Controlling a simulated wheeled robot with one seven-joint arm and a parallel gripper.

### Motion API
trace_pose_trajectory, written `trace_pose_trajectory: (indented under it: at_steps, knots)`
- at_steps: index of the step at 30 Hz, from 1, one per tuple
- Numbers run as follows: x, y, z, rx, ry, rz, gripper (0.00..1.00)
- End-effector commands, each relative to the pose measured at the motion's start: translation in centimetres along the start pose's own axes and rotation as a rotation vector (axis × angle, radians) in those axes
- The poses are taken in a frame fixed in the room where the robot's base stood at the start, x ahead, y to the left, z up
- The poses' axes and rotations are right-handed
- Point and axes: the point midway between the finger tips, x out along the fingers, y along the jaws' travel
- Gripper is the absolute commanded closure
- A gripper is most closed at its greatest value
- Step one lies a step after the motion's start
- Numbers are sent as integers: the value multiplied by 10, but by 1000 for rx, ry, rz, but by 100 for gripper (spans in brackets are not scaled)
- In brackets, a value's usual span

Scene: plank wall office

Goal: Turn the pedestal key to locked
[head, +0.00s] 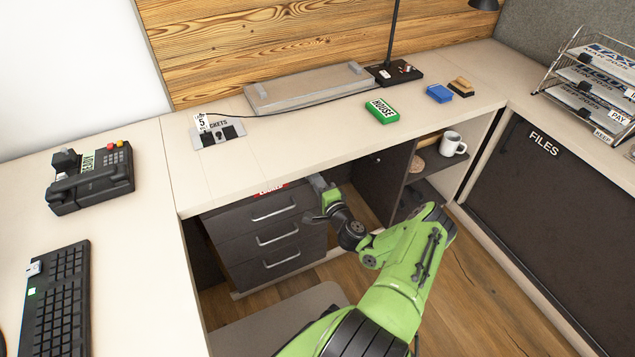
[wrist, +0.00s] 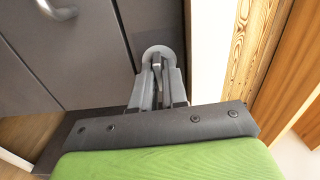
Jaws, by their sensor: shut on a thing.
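The dark grey drawer pedestal (head: 232,221) stands under the desk, with several bar-handled drawers. A red sign (head: 270,188) reading "LOCKED" shows at its top edge, partly cut off by the desk. My gripper (head: 318,186) is at the pedestal's upper right corner, just under the desk edge. In the wrist view, my gripper (wrist: 157,84) is shut on the key (wrist: 157,70), in front of the round grey lock plate (wrist: 159,51) on the drawer front. The fingers hide most of the key, so its exact angle is hard to tell.
The desk top (head: 285,150) overhangs the pedestal close above my gripper. A drawer handle (wrist: 60,10) shows at the wrist view's upper left. An open shelf with a white mug (head: 452,144) is to the right. A grey chair seat (head: 275,322) stands in front of the pedestal.

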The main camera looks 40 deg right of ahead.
Motion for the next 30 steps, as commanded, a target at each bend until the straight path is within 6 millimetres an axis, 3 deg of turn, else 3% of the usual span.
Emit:
trace_pose_trajectory:
  at_steps: [19,20,24,30]
  knots:
    - [0,2,0,50,0,3,100]
    - [0,2,0,50,0,3,89]
    - [0,1,0,49,0,2,67]
    - [0,1,0,48,0,1,66]
